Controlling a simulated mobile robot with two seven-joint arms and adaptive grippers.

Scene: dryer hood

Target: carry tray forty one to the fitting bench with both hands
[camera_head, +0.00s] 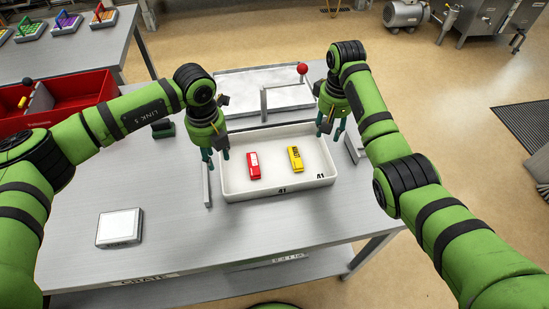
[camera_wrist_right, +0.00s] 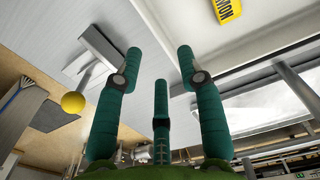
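A white tray (camera_head: 229,187) marked 41 sits on the grey metal bench, with a red block (camera_head: 254,166) and a yellow block (camera_head: 295,159) lying inside. My left gripper (camera_head: 216,155) is at the tray's left rim, fingers apart; whether they touch it is unclear. My right gripper (camera_head: 330,128) is at the tray's far right corner. In the right wrist view, its teal fingers (camera_wrist_right: 160,75) are spread with nothing between them. There the tray (camera_wrist_right: 270,45) and part of the yellow block (camera_wrist_right: 228,10) show at upper right.
A framed panel (camera_head: 240,88) and a post with a red ball (camera_head: 303,69) stand behind the tray. A red bin (camera_head: 85,95) is at left, a white-topped box (camera_head: 119,227) at front left. Another bench (camera_head: 85,47) with coloured crates stands back left. Floor is open at right.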

